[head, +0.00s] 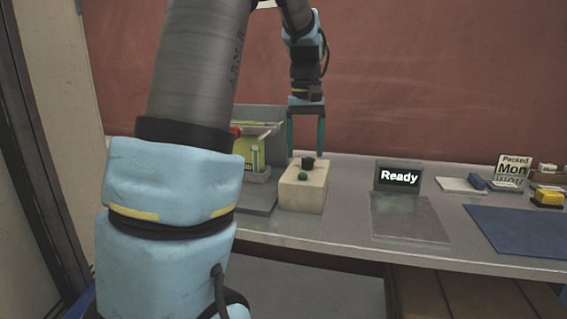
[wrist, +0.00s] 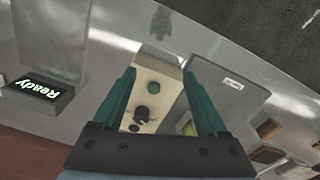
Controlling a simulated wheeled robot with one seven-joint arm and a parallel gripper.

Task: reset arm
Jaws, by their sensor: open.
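My gripper (head: 306,143) is open above a beige control box (head: 303,190) that stands on the bench. Its two teal fingers point down and nothing is between them. Whether the fingertips touch the box is hard to tell. My upper arm covers much of the left of the head view.
A grey machine with a yellow-green part (head: 250,155) stands left of the box. A screen reading "Ready" (head: 398,177) stands behind a flat metal plate (head: 408,219). A blue mat (head: 520,232), a yellow block (head: 547,197) and a "Packed Mon" sign (head: 513,167) are at the right.

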